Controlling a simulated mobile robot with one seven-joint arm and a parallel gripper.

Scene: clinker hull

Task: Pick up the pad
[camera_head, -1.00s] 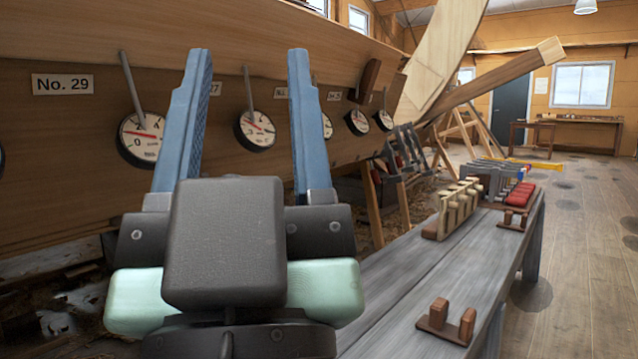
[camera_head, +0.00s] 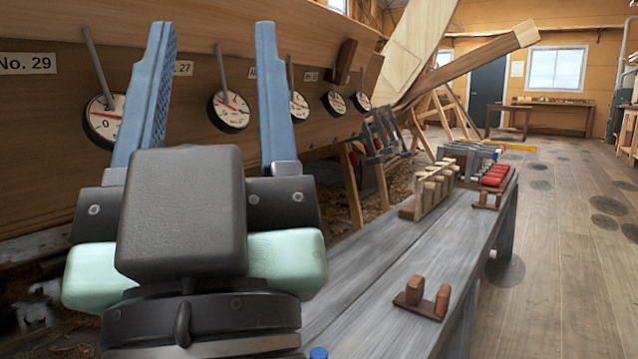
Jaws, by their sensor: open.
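My gripper (camera_head: 208,32) is open and empty. Its two blue fingers point up in front of the hull planking, well apart. No single thing is clearly marked as the pad. A small brown holder (camera_head: 412,303) with two upright reddish-brown blocks (camera_head: 442,299) stands on the near part of the grey bench (camera_head: 375,300), right of my gripper. A similar brown piece (camera_head: 487,201) stands farther along the bench. A dark brown wooden block (camera_head: 346,60) sits against the hull's upper plank. I cannot tell which of these is the pad.
The planked hull (camera_head: 190,65) fills the left, with several round dials (camera_head: 230,111) and levers. A peg rack (camera_head: 432,187), grey clamps (camera_head: 466,158) and red pieces (camera_head: 494,174) stand farther along the bench. Open wooden floor (camera_head: 560,270) lies to the right.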

